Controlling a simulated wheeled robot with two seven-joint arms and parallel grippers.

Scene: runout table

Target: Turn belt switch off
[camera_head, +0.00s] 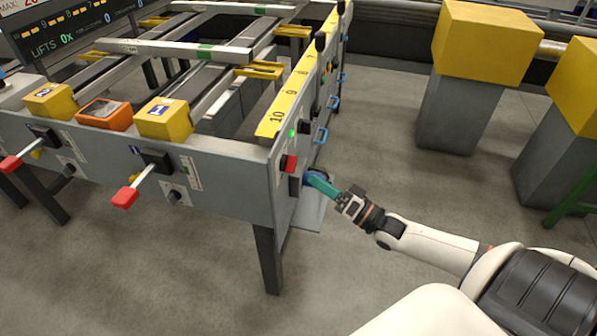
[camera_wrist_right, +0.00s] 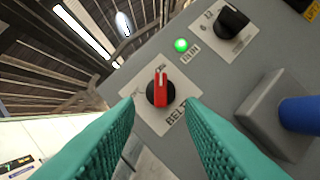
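The belt switch (camera_wrist_right: 160,93) is a red rotary knob on a dark round base, on a pale plate marked BELT. In the right wrist view it lies just beyond and between the two teal fingers of my right gripper (camera_wrist_right: 160,118). The fingers are apart with nothing between them, and I see no contact with the knob. In the head view the red switch (camera_head: 289,164) is on the end panel of the table, and my right gripper (camera_head: 313,178) is close to its lower right. A green lamp (camera_wrist_right: 181,45) marked RUN is lit above the knob. My left gripper is not in view.
A black knob (camera_wrist_right: 233,20) and a grey box with a blue part (camera_wrist_right: 300,114) sit beside the switch. The runout table (camera_head: 225,170) carries red-tipped levers (camera_head: 125,197). Yellow-topped posts (camera_head: 484,45) stand at the right. Open floor lies between.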

